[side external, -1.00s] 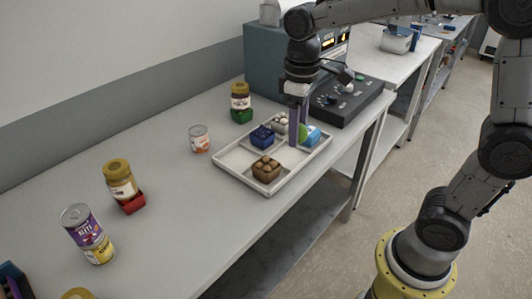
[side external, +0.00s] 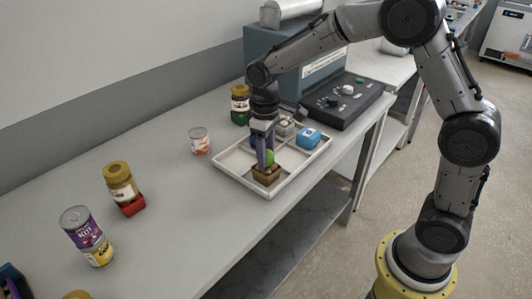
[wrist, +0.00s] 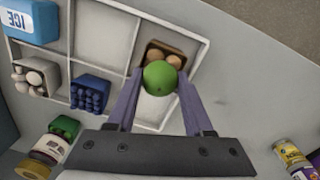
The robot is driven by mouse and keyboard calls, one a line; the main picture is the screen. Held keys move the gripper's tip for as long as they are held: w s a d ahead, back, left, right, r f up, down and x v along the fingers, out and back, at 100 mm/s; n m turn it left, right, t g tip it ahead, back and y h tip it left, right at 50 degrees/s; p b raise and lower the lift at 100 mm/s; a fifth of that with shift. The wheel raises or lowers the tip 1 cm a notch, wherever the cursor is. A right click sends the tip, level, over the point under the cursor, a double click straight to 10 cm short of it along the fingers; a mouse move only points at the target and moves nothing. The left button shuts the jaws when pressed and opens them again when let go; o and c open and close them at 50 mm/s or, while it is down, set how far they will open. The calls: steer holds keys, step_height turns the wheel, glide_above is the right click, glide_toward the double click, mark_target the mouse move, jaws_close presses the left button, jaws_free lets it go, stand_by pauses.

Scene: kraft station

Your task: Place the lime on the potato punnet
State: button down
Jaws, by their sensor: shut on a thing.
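The green lime (side external: 269,157) is between the fingers of my gripper (side external: 265,160), which is shut on it. The lime also shows in the wrist view (wrist: 160,78) between the fingertips. The brown potato punnet (side external: 266,175) sits in the near compartment of the white divided tray (side external: 230,166). In the side view the lime is right above the punnet; whether they touch I cannot tell. In the wrist view the lime covers part of the punnet (wrist: 180,53), and two potatoes show beyond it.
The tray also holds a blue ice box (side external: 308,138), a punnet of pale items (wrist: 37,77) and a blue punnet (wrist: 90,93). More jars and cans stand at the left.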

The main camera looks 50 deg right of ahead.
steer(key=shift+f, duration=0.15)
steer(key=shift+c, duration=1.4)
jaws_free()
step_height(320, 180, up, 11)
steer(key=s+r+t, duration=0.1)
steer(key=s+r, duration=0.4)
steer(key=s, duration=0.1)
steer(key=s+f+m+t, duration=0.1)
steer(key=s+f+t, duration=0.1)
steer(key=s, duration=0.7)
steer(key=s+d+f+m+t, duration=0.1)
steer(key=s+m+t, duration=0.1)
steer(key=s, duration=0.7)
steer(key=shift+s+d+f, duration=0.3)
steer(key=shift+f, duration=0.1)
